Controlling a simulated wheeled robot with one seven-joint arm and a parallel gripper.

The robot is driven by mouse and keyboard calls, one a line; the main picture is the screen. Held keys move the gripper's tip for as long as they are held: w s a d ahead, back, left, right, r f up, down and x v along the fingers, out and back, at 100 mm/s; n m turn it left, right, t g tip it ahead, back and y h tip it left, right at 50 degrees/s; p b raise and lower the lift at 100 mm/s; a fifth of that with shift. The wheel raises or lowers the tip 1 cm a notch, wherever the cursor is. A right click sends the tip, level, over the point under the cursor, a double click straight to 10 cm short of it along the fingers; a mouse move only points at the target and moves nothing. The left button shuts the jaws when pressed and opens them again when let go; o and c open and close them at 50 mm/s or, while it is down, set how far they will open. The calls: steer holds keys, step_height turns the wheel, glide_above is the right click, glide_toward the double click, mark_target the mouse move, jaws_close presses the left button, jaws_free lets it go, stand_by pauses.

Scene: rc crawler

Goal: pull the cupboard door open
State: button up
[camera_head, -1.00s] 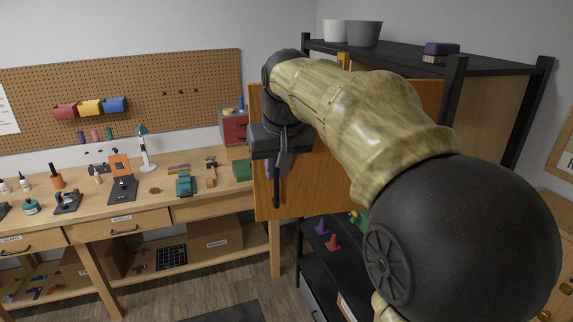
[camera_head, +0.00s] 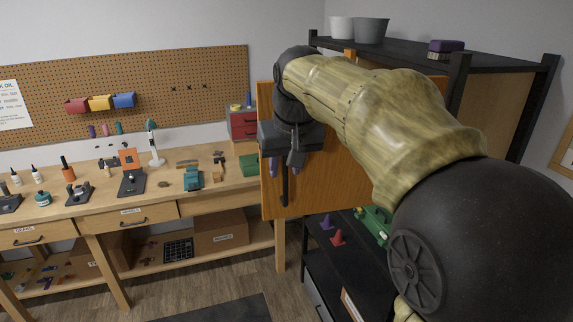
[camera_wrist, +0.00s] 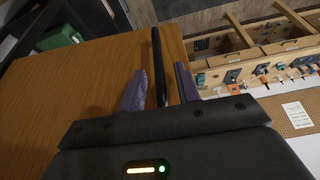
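The cupboard door (camera_head: 349,182) is an orange-brown wooden panel that stands out in front of the dark cupboard frame, its left edge past the frame's left post. It fills the left of the wrist view (camera_wrist: 70,90). Its handle is a black upright bar (camera_head: 284,185), also in the wrist view (camera_wrist: 157,50). My gripper (camera_head: 280,165) is at the handle, with the bar between its two purple fingers (camera_wrist: 161,78). Gaps show on both sides of the bar, so the fingers look open around it. My arm hides much of the door's upper right.
The cupboard top (camera_head: 405,50) carries grey pots (camera_head: 371,30) and a purple brush (camera_head: 446,46). Cones (camera_head: 338,237) and a green object (camera_head: 374,225) sit on a low shelf beneath the door. A workbench (camera_head: 150,198) with tools runs along the left.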

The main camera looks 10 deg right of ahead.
steer(key=v, duration=1.7)
steer(key=shift+r, duration=0.2)
steer(key=shift+a+f, duration=0.1)
